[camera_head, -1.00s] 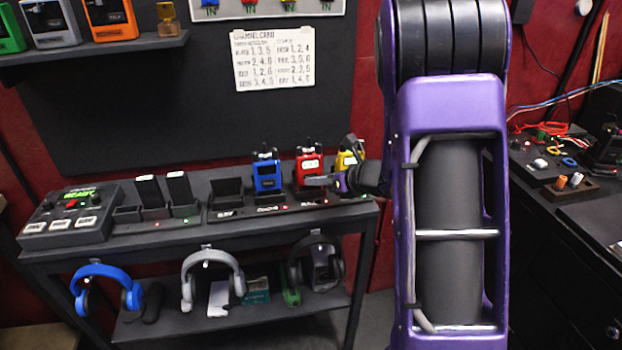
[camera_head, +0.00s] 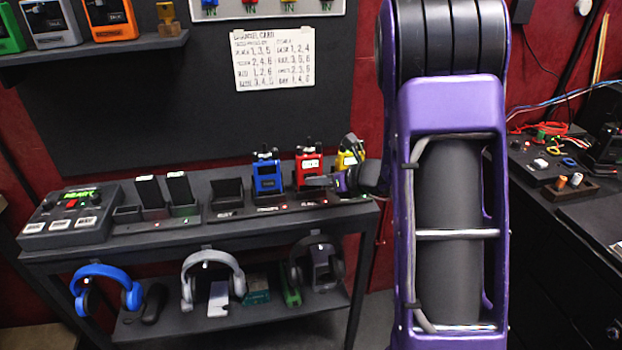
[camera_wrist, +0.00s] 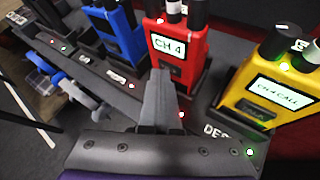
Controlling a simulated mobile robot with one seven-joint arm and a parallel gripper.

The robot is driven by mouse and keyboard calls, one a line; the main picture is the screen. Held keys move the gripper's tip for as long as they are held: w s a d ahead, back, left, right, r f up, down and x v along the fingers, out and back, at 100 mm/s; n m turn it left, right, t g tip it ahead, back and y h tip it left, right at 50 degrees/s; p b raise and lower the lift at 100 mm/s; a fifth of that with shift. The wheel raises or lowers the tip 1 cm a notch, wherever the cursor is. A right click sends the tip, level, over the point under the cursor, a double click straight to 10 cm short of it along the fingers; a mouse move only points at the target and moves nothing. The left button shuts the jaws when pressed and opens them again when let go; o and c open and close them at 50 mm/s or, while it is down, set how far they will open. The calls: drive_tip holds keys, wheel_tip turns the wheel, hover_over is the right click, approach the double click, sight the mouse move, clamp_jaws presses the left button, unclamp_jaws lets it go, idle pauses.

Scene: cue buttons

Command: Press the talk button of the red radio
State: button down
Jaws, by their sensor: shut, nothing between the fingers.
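The red radio (camera_head: 309,165) stands upright in a charging dock on the shelf top, between the blue radio and the yellow radio. In the wrist view the red radio (camera_wrist: 178,48) shows a "CH 4" screen with dark knobs on top. My gripper (camera_wrist: 160,78) is shut and empty, its fingertips in front of the red radio's lower front. I cannot tell whether they touch it. In the head view my gripper (camera_head: 318,182) is small and partly hidden behind my arm. The fingers may cover part of the radio's front; I cannot make out the talk button.
The blue radio (camera_wrist: 112,30) stands close on the left. The yellow radio (camera_wrist: 275,88) on the right shows "CH 4 CALL" and a lit green light. A black control box (camera_head: 72,215) and headphones (camera_head: 213,260) are further left. A channel card (camera_head: 273,58) hangs behind.

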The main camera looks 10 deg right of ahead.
drive_tip(key=shift+s, duration=0.15)
idle(0.4)
drive_tip(key=shift+s, duration=0.8)
drive_tip(key=s+b, duration=0.1)
drive_tip(key=s, duration=0.4)
idle(0.6)
